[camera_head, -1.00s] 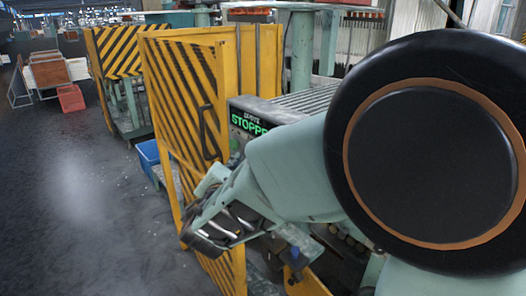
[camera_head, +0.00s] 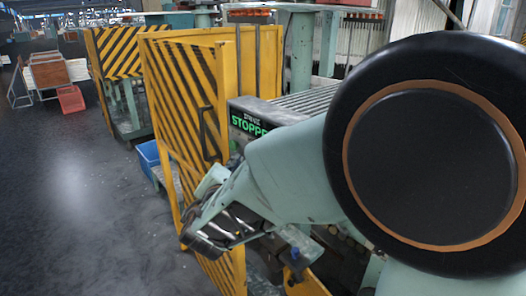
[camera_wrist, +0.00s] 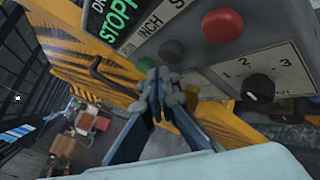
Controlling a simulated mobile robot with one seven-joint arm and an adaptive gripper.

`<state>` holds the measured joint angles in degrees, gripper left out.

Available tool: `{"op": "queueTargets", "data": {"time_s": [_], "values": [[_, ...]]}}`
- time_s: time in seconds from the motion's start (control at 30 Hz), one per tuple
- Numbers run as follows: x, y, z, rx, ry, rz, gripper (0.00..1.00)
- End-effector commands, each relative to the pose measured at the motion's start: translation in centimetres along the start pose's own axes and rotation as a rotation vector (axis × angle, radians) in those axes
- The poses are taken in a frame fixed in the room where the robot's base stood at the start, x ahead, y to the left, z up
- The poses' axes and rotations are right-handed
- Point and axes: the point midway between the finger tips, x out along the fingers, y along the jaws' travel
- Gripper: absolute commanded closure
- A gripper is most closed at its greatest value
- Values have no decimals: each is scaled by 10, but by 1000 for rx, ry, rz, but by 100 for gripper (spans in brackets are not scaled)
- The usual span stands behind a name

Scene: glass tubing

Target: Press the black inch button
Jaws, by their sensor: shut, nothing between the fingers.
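The control panel shows in the wrist view with an INCH label (camera_wrist: 152,20). Below the label sits a dark round button (camera_wrist: 172,51), which looks like the black inch button. A green button (camera_wrist: 145,64) is to its left, partly covered by my fingers, and a large red button (camera_wrist: 222,25) is to its right. My gripper (camera_wrist: 159,77) is shut and empty, its tips just below the green and dark buttons. I cannot tell whether the tips touch the panel.
A screen (camera_head: 250,122) reading STOPPED is beside the buttons. A yellow-and-black striped gate (camera_head: 178,90) stands close to my arm. Open floor (camera_head: 70,190) lies at the left.

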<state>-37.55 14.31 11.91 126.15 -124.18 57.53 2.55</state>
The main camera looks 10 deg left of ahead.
Motion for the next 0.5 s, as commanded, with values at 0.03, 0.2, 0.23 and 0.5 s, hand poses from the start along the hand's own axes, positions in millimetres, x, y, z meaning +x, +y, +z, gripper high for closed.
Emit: {"op": "queueTargets", "data": {"time_s": [0.03,0.2,0.23,0.5], "values": [[0,0,0,0,0,0,100],[0,0,0,0,0,0,100],[0,0,0,0,0,0,100],[5,-5,3,1,-2,0,100]]}}
